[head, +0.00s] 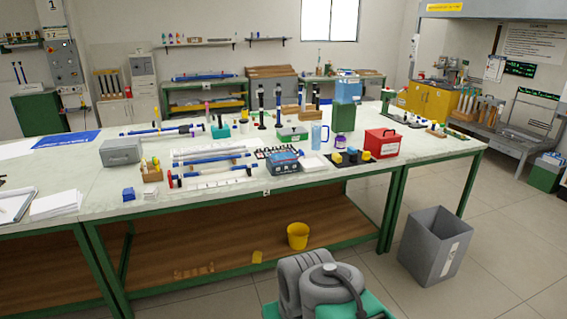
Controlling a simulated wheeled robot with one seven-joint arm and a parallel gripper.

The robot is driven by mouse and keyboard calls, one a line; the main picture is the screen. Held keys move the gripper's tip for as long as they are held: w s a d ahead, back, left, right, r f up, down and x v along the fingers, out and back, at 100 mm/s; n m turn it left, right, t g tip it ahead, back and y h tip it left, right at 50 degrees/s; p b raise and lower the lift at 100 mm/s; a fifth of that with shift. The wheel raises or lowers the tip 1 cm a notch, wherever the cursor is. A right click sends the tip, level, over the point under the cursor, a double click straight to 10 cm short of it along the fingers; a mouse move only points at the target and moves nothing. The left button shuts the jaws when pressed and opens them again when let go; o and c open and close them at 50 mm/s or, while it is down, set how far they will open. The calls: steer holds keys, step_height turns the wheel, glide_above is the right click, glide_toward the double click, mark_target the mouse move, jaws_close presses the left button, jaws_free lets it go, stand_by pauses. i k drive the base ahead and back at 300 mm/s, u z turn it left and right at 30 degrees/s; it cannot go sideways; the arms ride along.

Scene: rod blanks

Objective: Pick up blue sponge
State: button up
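A small blue block (128,194), which looks like the blue sponge, lies on the pale tabletop near its front edge at the left. It is too small for me to tell its texture. My gripper's fingers do not show in the head view. Grey rounded parts of my own body are at the bottom middle, well away from the blue block.
The green-framed table (110,212) carries a wooden block with bottles (152,173), a grey box (121,152), rod racks, a blue device (284,162) and a red case (381,143). A grey bin (434,247) stands on the floor at right. A yellow bucket (298,236) is on the lower shelf.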

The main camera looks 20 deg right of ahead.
mark_target(350, 150)
steer(key=z, duration=0.3)
steer(key=k, duration=0.95)
steer(key=z, duration=1.25)
steer(key=i, duration=2.7)
steer(key=u, duration=0.5)
steer(key=i, duration=1.35)
steer(key=u, duration=1.8)
steer(key=i, duration=0.95)
steer(key=u, duration=0.75)
